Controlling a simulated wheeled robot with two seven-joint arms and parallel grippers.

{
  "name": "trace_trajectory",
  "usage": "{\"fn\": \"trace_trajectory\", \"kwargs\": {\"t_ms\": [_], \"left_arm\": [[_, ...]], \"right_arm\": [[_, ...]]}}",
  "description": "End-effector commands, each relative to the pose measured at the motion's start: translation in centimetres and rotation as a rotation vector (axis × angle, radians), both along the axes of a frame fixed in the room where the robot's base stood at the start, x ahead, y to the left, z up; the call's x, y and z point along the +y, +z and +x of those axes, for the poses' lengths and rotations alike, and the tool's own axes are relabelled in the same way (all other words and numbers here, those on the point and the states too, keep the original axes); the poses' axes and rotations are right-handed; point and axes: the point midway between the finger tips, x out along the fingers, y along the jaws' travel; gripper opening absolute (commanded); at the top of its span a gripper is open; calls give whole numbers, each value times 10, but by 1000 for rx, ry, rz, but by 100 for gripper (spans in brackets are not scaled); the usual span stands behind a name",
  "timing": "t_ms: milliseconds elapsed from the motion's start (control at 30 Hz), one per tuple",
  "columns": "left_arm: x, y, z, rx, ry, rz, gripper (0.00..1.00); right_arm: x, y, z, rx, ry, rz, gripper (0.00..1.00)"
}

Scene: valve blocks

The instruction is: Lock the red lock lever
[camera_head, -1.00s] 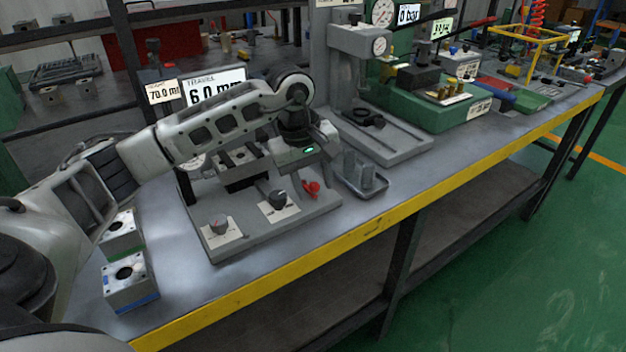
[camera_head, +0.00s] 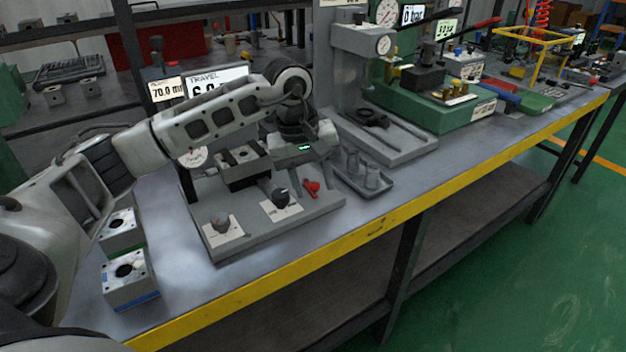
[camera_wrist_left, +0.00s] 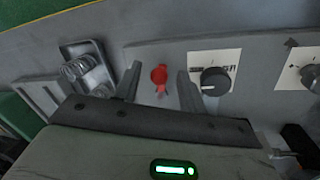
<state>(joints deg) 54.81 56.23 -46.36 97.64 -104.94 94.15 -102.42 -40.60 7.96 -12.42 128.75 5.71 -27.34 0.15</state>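The red lock lever (camera_head: 311,187) sits at the right front of the grey fixture plate (camera_head: 301,216). It also shows in the left wrist view as a red knob with a short tail (camera_wrist_left: 159,75). My left gripper (camera_head: 308,172) is just above and behind it. In the left wrist view its two fingers (camera_wrist_left: 159,84) are apart, one on each side of the red lever, with gaps visible; contact cannot be seen. A black knob (camera_wrist_left: 214,81) on a white label is beside the lever. My right gripper is not in view.
A metal tray with cylinders (camera_head: 361,177) stands right of the plate. Two valve blocks (camera_head: 129,277) sit at the left. The table's yellow front edge (camera_head: 290,284) is clear.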

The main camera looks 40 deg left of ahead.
Motion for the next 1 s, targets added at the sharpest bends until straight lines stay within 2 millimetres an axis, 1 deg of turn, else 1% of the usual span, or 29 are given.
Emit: {"fn": "trace_trajectory", "kwargs": {"t_ms": [233, 367, 467, 700, 800, 900, 1000], "left_arm": [[0, 1, 0, -1, 1, 1, 41], [2, 14, -1, -4, 2, 0, 41], [4, 32, -3, -6, 1, 1, 41], [12, 91, -11, -7, 1, 0, 41], [15, 114, -15, -5, 2, 0, 41], [18, 132, -18, -4, 2, 0, 41], [20, 145, -20, -3, 1, 0, 41]], "right_arm": [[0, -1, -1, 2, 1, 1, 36], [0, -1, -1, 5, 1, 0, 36], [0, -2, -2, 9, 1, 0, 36], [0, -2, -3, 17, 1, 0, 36], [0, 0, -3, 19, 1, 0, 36], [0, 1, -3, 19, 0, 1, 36], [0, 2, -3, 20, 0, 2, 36]]}}
